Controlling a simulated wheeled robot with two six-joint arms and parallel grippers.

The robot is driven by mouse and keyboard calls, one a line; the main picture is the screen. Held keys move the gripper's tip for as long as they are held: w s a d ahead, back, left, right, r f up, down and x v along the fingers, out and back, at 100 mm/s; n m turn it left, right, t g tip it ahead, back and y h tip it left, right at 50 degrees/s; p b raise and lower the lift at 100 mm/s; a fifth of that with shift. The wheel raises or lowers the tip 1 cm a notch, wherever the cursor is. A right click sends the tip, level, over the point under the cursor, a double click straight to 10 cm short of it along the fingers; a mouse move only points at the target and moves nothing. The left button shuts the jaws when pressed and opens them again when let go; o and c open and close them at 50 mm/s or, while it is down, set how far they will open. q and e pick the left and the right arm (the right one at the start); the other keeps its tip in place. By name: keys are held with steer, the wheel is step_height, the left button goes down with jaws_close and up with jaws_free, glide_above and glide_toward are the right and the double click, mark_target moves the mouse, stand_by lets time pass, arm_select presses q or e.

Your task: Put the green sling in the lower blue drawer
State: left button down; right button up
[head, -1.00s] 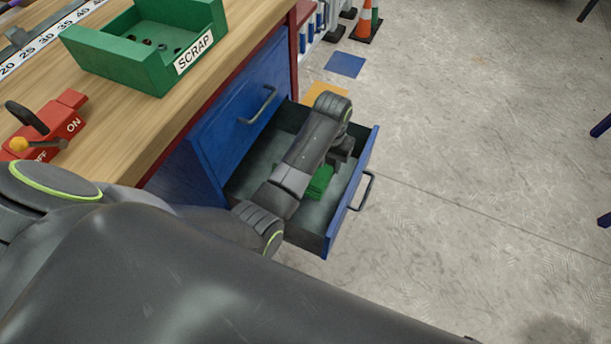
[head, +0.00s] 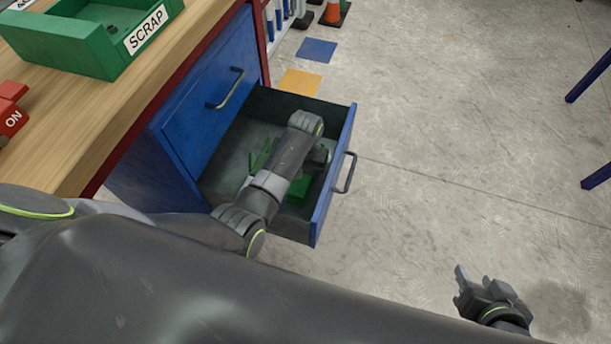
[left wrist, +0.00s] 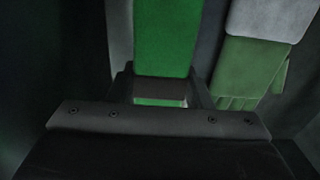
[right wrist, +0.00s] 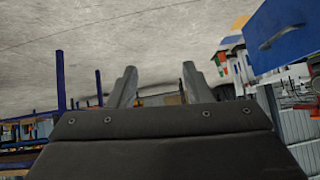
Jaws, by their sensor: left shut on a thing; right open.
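The green sling (head: 298,190) is partly visible inside the open lower blue drawer (head: 331,190), under my left forearm. My left gripper (head: 315,165) is down inside this drawer. In the left wrist view, the sling (left wrist: 165,38) runs up as a flat green band between the fingers of my left gripper (left wrist: 162,85), which is shut on it. Whether the sling touches the drawer floor I cannot tell. My right gripper (head: 474,287) is open and empty, low over the floor at the right, and its spread fingers show in the right wrist view (right wrist: 158,88).
A green glove-like item (head: 263,155) lies in the drawer left of my arm; it also shows in the left wrist view (left wrist: 248,70). The upper blue drawer (head: 212,85) is shut. A green scrap bin (head: 75,45) stands on the workbench. The floor right of the drawer is clear.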

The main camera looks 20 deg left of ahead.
mark_target(305, 176)
arm_select(q)
step_height(305, 176, down, 3)
steer(key=shift+r+b, duration=0.1)
steer(key=shift+b, duration=0.5)
arm_select(e)
steer(key=w+d+r+t+h, duration=0.1)
steer(key=w+r+t, duration=0.5)
steer(key=r, duration=0.2)
steer(key=shift+d, duration=0.35)
steer(key=shift+w+r, duration=0.1)
steer(key=shift+r, duration=0.05)
arm_select(q)
steer(key=c, duration=0.7)
jaws_free()
steer(key=shift+f, duration=0.2)
arm_select(e)
steer(key=shift+r, duration=0.1)
arm_select(q)
steer(key=shift+r, duration=0.1)
